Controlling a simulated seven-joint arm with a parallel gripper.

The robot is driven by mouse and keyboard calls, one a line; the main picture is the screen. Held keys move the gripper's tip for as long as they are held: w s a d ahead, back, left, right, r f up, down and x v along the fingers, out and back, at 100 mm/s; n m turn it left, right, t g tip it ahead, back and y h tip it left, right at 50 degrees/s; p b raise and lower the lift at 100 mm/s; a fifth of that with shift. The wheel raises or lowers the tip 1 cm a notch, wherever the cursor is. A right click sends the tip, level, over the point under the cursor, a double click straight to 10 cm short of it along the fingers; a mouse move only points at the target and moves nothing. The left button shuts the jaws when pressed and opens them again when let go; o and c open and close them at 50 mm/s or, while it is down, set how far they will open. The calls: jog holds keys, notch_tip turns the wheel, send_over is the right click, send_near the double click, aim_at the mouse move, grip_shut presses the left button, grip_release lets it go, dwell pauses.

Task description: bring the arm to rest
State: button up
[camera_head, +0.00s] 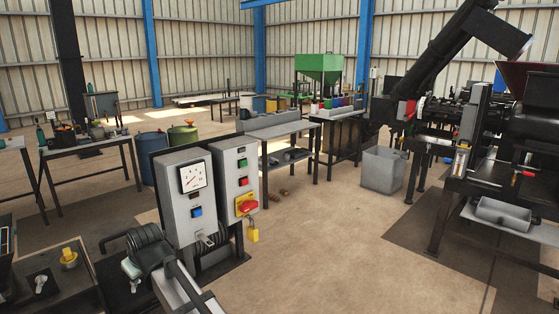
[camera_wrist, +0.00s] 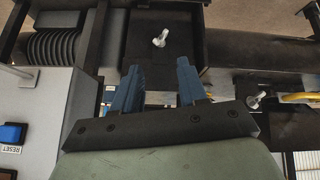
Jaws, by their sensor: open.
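My gripper (camera_wrist: 160,66) shows in the wrist view, with two blue fingers standing apart on a dark mount. Nothing is between the fingers. A pale bolt-like piece (camera_wrist: 160,38) in a dark tray shows beyond the fingertips, apart from them in the picture. How far the tips are from it I cannot tell.
The blue reset button (camera_wrist: 12,133) shows in the wrist view. A grey bin (camera_head: 383,170) stands on open floor near dark machinery.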

jog(key=s+d+f+m+g+h, duration=0.2)
jog(key=s+d+f, duration=0.1)
jog(key=d+f, duration=0.75)
jog(key=s+d+f+m+g+h, duration=0.1)
jog(key=s+d+f+m, duration=0.15)
jog(key=d+f, duration=0.85)
jog(key=s+d+f+m+g+h, duration=0.1)
jog(key=s+d+f+g+h, duration=0.15)
jog(key=d+f, duration=0.85)
jog(key=s+d+f+m+g, duration=0.3)
jog(key=s+d+f, duration=0.8)
jog(key=s, duration=0.3)
jog(key=s+d+f+m+g, duration=0.3)
jog(key=s+d+f, duration=0.7)
jog(key=s+f, duration=0.2)
jog(key=shift+s+d+f+y, duration=0.2)
jog(key=shift+s+d+y, duration=0.15)
jog(key=shift+s, duration=0.5)
jog(key=shift+o, duration=0.5)
